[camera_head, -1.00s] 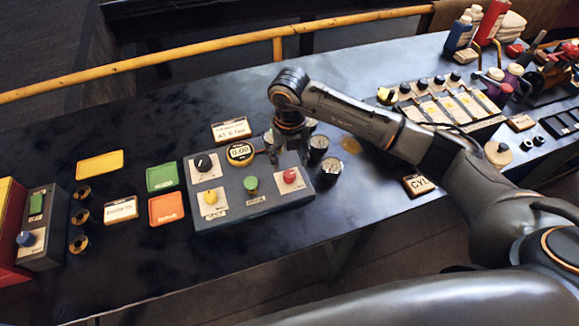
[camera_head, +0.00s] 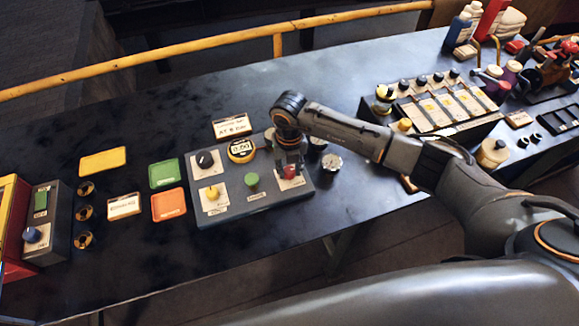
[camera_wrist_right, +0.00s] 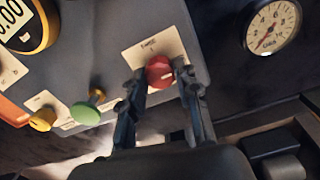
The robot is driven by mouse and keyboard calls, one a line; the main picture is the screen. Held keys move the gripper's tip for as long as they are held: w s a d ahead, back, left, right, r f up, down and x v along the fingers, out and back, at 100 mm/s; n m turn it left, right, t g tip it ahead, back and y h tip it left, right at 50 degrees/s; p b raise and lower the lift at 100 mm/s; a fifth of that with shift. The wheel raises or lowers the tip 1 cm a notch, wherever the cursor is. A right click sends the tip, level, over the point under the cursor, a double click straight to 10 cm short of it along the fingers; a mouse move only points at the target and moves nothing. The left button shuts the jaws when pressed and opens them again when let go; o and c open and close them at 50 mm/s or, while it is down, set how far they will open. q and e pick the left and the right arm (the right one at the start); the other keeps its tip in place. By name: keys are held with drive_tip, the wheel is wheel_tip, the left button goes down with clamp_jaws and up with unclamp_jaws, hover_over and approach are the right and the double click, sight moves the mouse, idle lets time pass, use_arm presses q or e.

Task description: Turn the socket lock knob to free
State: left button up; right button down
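A grey control panel (camera_head: 232,218) on the bench carries black (camera_head: 204,159), yellow (camera_head: 212,192), green (camera_head: 252,180) and red (camera_head: 290,172) knobs. My right gripper (camera_head: 287,166) points down at the red knob at the panel's right end. In the right wrist view the red knob (camera_wrist_right: 160,71), with a pale mark on its face, sits between the two separated fingertips of the gripper (camera_wrist_right: 160,75). The tips are close beside it; firm contact cannot be made out. The label behind it is too small to read surely. My left gripper is out of view.
A round display (camera_head: 241,150) sits at the panel's back edge. A gauge (camera_head: 331,163) stands just right of the panel; it also shows in the wrist view (camera_wrist_right: 271,27). Coloured trays (camera_head: 163,174) lie left. The bench front is clear.

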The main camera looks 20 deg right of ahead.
sight(290, 170)
drive_tip(key=shift+f+n+b, duration=0.15)
drive_tip(key=shift+n+b, duration=0.65)
drive_tip(key=shift+b, duration=0.25)
drive_tip(key=n+b, duration=1.3)
drive_tip(key=b, duration=0.3)
drive_tip(key=shift+w, duration=0.1)
drive_tip(key=shift+r+n+b, duration=0.2)
drive_tip(key=shift+n+b, duration=1.35)
drive_tip(key=shift+n, duration=0.15)
drive_tip(key=c, duration=1)
unclamp_jaws()
wheel_tip(290, 170, up, 12)
drive_tip(key=shift+r, duration=0.1)
